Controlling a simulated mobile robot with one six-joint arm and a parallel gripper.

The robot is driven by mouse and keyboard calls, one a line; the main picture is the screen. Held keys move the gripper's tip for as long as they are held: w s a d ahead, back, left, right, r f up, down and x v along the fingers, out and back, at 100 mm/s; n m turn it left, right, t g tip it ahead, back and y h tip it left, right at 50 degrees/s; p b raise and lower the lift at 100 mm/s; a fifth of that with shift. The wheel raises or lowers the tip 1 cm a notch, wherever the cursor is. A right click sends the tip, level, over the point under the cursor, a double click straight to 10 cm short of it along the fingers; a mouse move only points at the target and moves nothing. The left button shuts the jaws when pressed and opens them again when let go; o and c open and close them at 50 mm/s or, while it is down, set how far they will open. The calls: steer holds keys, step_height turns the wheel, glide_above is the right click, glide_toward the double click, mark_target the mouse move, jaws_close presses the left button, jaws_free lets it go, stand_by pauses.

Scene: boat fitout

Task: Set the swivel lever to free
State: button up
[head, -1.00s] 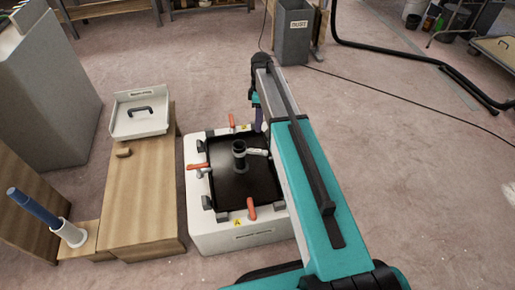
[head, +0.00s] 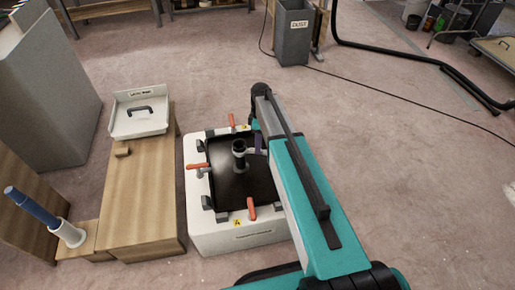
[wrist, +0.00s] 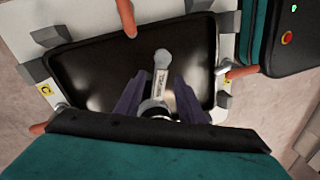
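A swivel post (head: 239,155) with a dark upright body stands in the middle of a black panel (head: 232,185) set in a white unit. In the wrist view, the pale swivel lever (wrist: 160,83) runs from a rounded grey head toward my gripper and carries a small label too small to read. My gripper (wrist: 161,90) has its two purple fingers apart, one on each side of the lever; I cannot tell whether they touch it. In the head view, my arm and a purple finger (head: 259,143) hide the lever.
Orange-handled clamps (head: 198,167) and grey corner blocks (head: 222,217) ring the panel. A wooden bench (head: 140,205) with a white tray (head: 140,115) stands to the left. A grey bin (head: 293,38) stands behind.

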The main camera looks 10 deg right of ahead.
steer(key=shift+s+a+f, duration=0.1)
steer(key=shift+s+f, duration=0.1)
steer(key=shift+f, duration=0.65)
